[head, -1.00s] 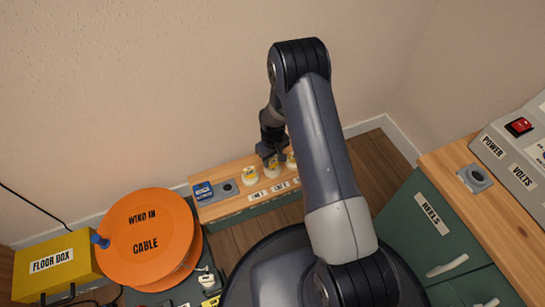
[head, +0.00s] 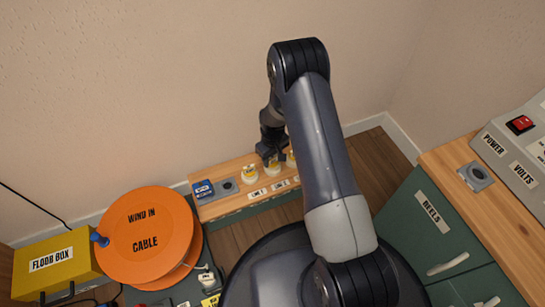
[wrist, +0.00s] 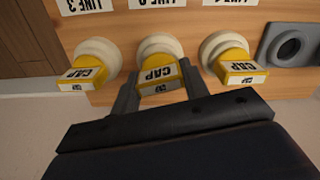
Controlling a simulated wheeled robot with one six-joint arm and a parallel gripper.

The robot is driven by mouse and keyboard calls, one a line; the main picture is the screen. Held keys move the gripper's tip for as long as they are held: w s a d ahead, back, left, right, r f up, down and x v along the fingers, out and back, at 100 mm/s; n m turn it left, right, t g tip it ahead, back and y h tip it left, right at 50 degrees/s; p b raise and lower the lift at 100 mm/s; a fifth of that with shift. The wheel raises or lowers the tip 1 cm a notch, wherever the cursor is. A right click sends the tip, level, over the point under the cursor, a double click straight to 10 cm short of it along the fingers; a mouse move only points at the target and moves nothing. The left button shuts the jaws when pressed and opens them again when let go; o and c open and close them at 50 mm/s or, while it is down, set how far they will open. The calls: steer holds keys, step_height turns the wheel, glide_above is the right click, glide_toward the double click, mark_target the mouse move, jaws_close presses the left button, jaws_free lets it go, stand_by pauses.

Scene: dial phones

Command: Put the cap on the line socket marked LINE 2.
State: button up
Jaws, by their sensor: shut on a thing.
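My gripper (wrist: 162,92) is shut on the middle yellow cap (wrist: 160,73), one finger on each side of it. That cap sits at a cream round socket (wrist: 160,45); whether it is fully seated cannot be told. The label above this socket is partly cut off and upside down and seems to read LINE 2. In the head view my gripper (head: 271,155) is over the wooden shelf, at the middle cap (head: 273,168).
Capped sockets stand close on both sides, left (wrist: 88,68) and right (wrist: 230,60); the left one's label reads LINE 3. A grey open socket (wrist: 291,46) is further right. An orange cable reel (head: 147,235) stands nearby.

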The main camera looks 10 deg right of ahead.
steer(key=shift+f, duration=0.4)
steer(key=o, duration=1.2)
steer(key=c, duration=0.3)
steer(key=shift+c, duration=0.2)
steer(key=shift+r+p, duration=2.25)
steer(key=shift+r, duration=1.6)
steer(key=shift+f, duration=0.2)
